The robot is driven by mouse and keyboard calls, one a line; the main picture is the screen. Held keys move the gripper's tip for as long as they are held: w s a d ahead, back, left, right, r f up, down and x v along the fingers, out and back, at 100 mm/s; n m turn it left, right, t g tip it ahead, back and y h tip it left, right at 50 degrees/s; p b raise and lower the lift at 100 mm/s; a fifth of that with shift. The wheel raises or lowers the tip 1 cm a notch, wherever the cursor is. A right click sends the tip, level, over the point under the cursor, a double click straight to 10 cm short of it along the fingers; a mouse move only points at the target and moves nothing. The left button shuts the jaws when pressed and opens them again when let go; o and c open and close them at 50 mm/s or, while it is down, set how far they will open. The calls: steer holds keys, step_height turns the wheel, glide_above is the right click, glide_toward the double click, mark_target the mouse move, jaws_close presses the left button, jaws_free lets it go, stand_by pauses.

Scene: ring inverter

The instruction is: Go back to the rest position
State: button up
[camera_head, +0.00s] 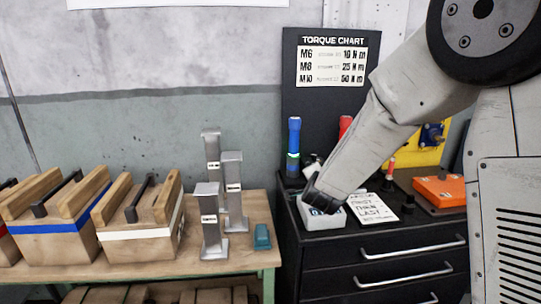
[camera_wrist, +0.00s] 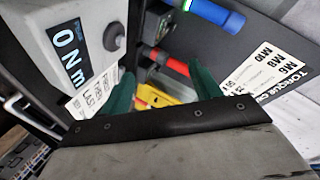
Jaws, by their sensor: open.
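My arm reaches down from the upper right in the head view. My gripper (camera_head: 322,197) is low over the black drawer cabinet, at a small white box (camera_head: 325,220). In the wrist view, my gripper (camera_wrist: 162,88) shows two green fingers spread apart with nothing held between them. The white box also shows there at the upper left (camera_wrist: 88,18), beside the left finger, with a "0 N m" display and a grey knob. In the head view my arm hides the fingertips, and I cannot tell whether they touch the box.
A blue-handled tool (camera_head: 294,145) and a red-handled one (camera_head: 345,125) stand behind the box. A torque chart board (camera_head: 300,100) rises behind them. An orange case (camera_head: 440,190) lies right. A wooden bench (camera_head: 180,262) at left holds grey metal posts (camera_head: 233,190) and wooden crates (camera_head: 140,245).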

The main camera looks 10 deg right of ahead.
steer(key=s+a+f+n+y, duration=0.1)
steer(key=a+f+n+g, duration=0.1)
steer(key=f, duration=0.1)
steer(key=s+a+f+n+g+y, duration=0.1)
steer(key=f, duration=0.1)
steer(key=shift+s+a+y, duration=0.15)
steer(key=shift+s+y, duration=0.15)
steer(key=s+a+n+g+y, duration=0.3)
steer(key=s+n+g, duration=0.3)
steer(key=s, duration=0.6)
steer(key=s+d+r+n+g, duration=0.1)
steer(key=s+d+r, duration=0.2)
steer(key=s, duration=0.6)
steer(key=s+d+r+n+g+h, duration=0.1)
steer(key=s+r, duration=0.4)
steer(key=s, duration=0.5)
steer(key=s+d+r+n+g, duration=0.2)
steer(key=s+d+r+n, duration=0.1)
steer(key=s, duration=0.6)
steer(key=shift+s+d+r+h, duration=0.4)
steer(key=shift+d+r, duration=0.5)
